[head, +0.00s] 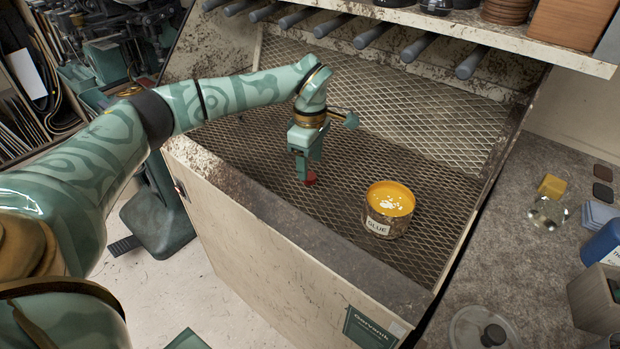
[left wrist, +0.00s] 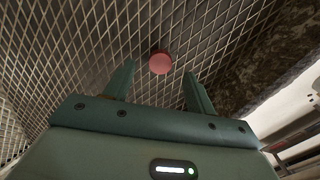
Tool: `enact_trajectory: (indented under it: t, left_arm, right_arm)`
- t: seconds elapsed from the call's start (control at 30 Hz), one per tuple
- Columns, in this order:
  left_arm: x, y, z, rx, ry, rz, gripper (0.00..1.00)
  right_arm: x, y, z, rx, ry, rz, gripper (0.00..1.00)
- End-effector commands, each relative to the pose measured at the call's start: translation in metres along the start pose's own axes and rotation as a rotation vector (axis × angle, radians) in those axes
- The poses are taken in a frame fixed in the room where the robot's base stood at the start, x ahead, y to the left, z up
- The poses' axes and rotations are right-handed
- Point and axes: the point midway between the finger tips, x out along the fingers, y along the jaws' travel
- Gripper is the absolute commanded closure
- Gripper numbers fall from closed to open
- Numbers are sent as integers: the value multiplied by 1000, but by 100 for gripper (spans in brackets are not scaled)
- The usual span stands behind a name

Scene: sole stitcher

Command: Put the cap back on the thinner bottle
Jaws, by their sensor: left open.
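A small round red cap (head: 310,178) lies on the metal mesh of the booth, left of the glue tin. It also shows in the left wrist view (left wrist: 160,62), just beyond the fingertips and roughly centred between them. My left gripper (head: 303,172) points down over the mesh, close to the cap and partly in front of it. In the left wrist view its fingers (left wrist: 158,80) are apart with nothing between them. A blue bottle (head: 603,243) with a partly cut-off label stands at the right edge; it appears to be the thinner bottle. My right gripper does not show.
An open glue tin (head: 389,209) stands on the mesh right of my left gripper. The booth's front rim (head: 290,232) and the rack of grey rods (head: 415,47) bound the space. A wooden box (head: 597,298) stands near the blue bottle.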

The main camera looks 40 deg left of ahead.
Motion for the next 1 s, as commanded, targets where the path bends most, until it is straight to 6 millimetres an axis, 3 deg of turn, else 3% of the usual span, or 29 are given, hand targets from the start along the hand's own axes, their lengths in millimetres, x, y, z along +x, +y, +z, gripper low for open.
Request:
enact_trajectory:
  t: [0.03,0.2,0.6,0.77,1.0]
  left_arm:
    - [14,-1,-1,-1,0,-5,44]
    - [31,-1,-1,-1,0,-3,44]
    - [32,-1,-2,-1,1,0,44]
    - [32,-1,-2,-1,1,0,89]
    - [32,-1,-2,-1,1,0,92]
  right_arm:
    - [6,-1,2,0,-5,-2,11]
    - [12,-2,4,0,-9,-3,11]
    - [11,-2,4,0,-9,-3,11]
    - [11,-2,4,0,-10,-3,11]
    - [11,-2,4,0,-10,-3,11]
